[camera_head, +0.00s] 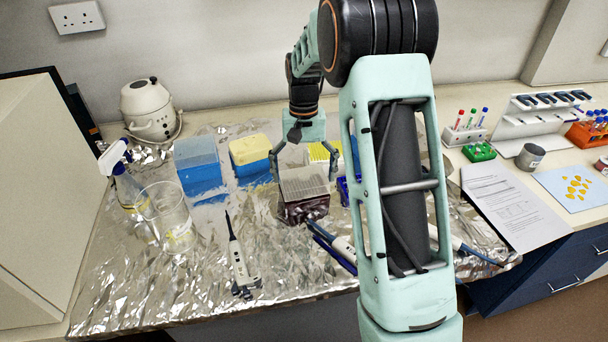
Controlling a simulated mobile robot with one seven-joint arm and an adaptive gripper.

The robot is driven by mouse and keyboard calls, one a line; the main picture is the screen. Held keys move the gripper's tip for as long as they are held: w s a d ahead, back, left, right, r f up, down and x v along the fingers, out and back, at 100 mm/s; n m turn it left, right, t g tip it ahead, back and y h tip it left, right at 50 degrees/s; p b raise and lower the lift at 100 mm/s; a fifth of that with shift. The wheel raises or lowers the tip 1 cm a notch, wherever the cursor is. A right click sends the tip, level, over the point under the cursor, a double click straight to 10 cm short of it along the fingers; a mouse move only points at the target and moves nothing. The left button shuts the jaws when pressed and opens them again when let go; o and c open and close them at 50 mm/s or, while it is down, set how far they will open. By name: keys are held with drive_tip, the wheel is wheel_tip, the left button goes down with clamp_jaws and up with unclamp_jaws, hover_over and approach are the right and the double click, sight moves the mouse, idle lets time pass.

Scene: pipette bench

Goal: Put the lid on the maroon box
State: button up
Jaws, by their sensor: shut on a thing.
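The maroon box (304,211) stands on the foil near the middle of the bench. A clear, greyish lid (304,183) is over it, roughly lined up with its top. I cannot tell whether the lid rests fully on the box or is just above it. My gripper (303,177) points down from behind, with one finger at the lid's left side and one at its right. It is shut on the lid. The box's back side is hidden.
A blue box with a clear lid (196,160) and a yellow-topped blue box (250,150) stand left of my gripper. More pipettes (335,245) lie close in front of the maroon box. Foil at front left is clear.

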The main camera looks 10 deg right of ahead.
sight(304, 170)
drive_tip(key=shift+f, duration=0.35)
drive_tip(key=shift+f, duration=0.1)
idle(0.3)
drive_tip(key=o, duration=0.7)
drive_tip(key=r, duration=0.4)
drive_tip(key=w+r, duration=0.1)
drive_tip(key=r, duration=0.7)
drive_tip(key=shift+w+d, duration=0.15)
drive_tip(key=shift+w, duration=0.05)
